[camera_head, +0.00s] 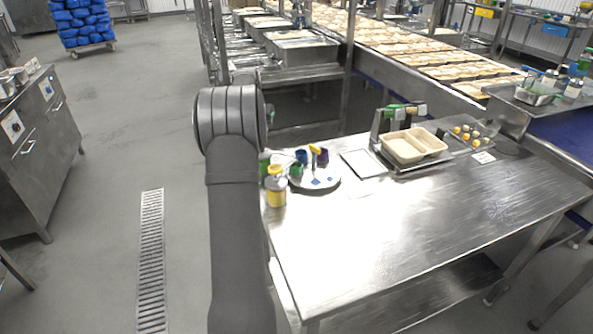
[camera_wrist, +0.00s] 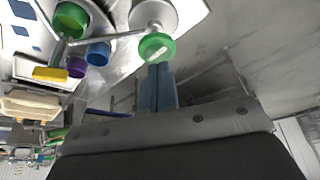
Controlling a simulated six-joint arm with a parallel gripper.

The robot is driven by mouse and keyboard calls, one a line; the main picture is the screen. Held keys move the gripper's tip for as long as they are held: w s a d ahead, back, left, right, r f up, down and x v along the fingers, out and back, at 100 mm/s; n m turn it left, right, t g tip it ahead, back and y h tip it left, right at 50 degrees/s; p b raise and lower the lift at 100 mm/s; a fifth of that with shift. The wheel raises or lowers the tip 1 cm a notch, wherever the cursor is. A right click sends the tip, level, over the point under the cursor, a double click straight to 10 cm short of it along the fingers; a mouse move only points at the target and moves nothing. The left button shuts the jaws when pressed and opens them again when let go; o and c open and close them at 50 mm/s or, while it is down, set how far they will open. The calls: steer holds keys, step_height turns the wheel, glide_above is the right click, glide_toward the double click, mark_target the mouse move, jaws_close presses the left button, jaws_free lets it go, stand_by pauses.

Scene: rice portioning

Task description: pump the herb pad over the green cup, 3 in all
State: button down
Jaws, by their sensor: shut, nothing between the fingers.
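In the wrist view the green herb pad (camera_wrist: 157,47) tops a grey dispenser (camera_wrist: 153,14). My gripper (camera_wrist: 159,68) is shut and empty, its bluish fingertips right at the pad's edge; I cannot tell whether they touch. A thin metal bar runs from the dispenser past the green cup (camera_wrist: 70,18), which stands near the blue cup (camera_wrist: 98,53) and purple cup (camera_wrist: 77,68). My arm hides the gripper there.
A yellow jar (camera_head: 276,194) stands left of the plate at the table edge. A yellow piece (camera_head: 315,150) rises among the cups. A flat white tray (camera_head: 362,163) and a beige two-part tray (camera_head: 413,146) lie to the right. The table's front is clear.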

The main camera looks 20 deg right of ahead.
steer(key=shift+f, duration=1.4)
steer(key=shift+r, duration=1.45)
steer(key=shift+r, duration=0.1)
step_height(320, 180, up, 6)
steer(key=shift+f, duration=0.1)
